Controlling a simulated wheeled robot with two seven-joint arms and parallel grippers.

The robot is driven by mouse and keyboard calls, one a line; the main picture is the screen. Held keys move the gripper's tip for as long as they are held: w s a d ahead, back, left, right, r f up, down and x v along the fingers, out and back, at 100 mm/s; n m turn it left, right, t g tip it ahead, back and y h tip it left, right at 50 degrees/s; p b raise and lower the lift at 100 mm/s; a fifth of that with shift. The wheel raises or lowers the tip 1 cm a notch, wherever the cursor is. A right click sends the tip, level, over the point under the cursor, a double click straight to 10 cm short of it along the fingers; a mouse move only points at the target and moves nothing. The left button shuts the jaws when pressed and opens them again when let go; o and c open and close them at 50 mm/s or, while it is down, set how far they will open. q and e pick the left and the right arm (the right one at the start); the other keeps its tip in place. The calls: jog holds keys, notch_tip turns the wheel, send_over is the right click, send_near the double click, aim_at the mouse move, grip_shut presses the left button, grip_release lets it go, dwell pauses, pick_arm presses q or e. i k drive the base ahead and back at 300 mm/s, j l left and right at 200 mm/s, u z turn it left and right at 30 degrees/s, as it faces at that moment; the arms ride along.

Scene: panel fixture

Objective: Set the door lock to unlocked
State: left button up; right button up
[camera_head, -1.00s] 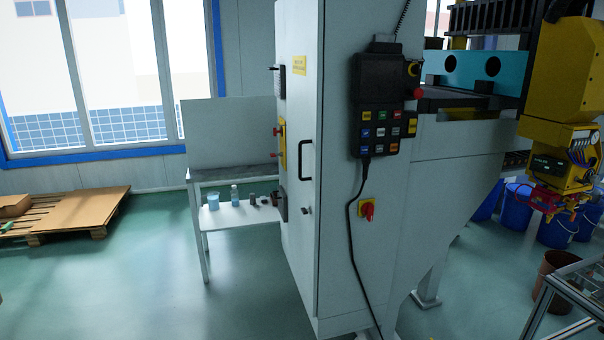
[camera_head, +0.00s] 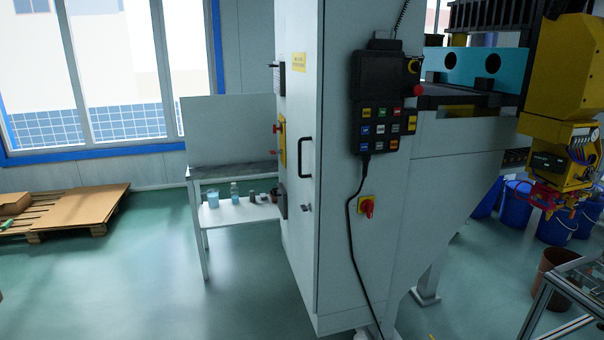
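The grey cabinet door (camera_head: 297,245) appears shut, seen at a steep angle in the middle of the head view. A black bar handle (camera_head: 303,157) is fixed upright near its right edge. A small knob-like door lock (camera_head: 306,208) sits below the handle. It is too small to tell which way it is turned. A red rotary switch (camera_head: 367,206) on a yellow plate is on the neighbouring cabinet face, to the right. Neither of my grippers shows in the view, and nothing is seen touching the lock.
A control pendant (camera_head: 384,105) hangs on the cabinet, its black cable (camera_head: 352,235) looping down. A table with a lower shelf (camera_head: 238,212) stands behind the door. A wooden pallet (camera_head: 75,212) lies left. A yellow machine (camera_head: 565,80) stands right. Floor in front is clear.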

aim_at(304, 208)
jog(key=j+z, duration=0.1)
jog(key=z, duration=0.35)
jog(key=i+j+z, duration=0.1)
jog(key=z, duration=0.35)
jog(key=i+j+z, duration=0.1)
jog(key=j+z, duration=0.25)
jog(key=j, duration=0.55)
jog(key=j+z, duration=0.3)
jog(key=j, duration=0.65)
jog(key=k+j+z, duration=0.15)
jog(key=j+z, duration=0.2)
jog(key=j, duration=0.55)
